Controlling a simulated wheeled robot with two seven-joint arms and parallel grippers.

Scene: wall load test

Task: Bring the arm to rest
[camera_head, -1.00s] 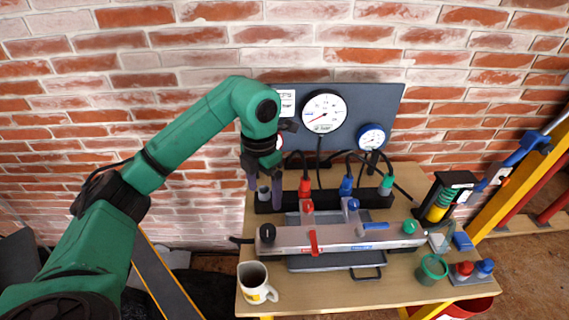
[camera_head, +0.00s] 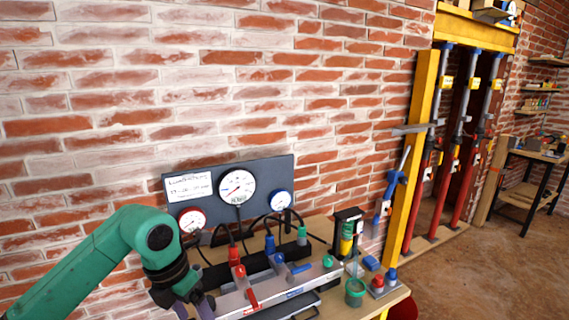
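My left arm (camera_head: 100,258), green with dark joints, comes in from the lower left. Its gripper (camera_head: 192,308) points down at the bottom edge, at the left end of the bench. The purple fingers stand apart, and I see nothing held between them, though the tips are partly cut off by the frame. My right arm and gripper are not in view.
The bench holds a grey manifold (camera_head: 272,298) with red and blue valves, a gauge panel (camera_head: 275,177) behind, and a green cup (camera_head: 355,291). A yellow post (camera_head: 411,150) and red props (camera_head: 462,185) stand right. The floor (camera_head: 500,265) there is clear.

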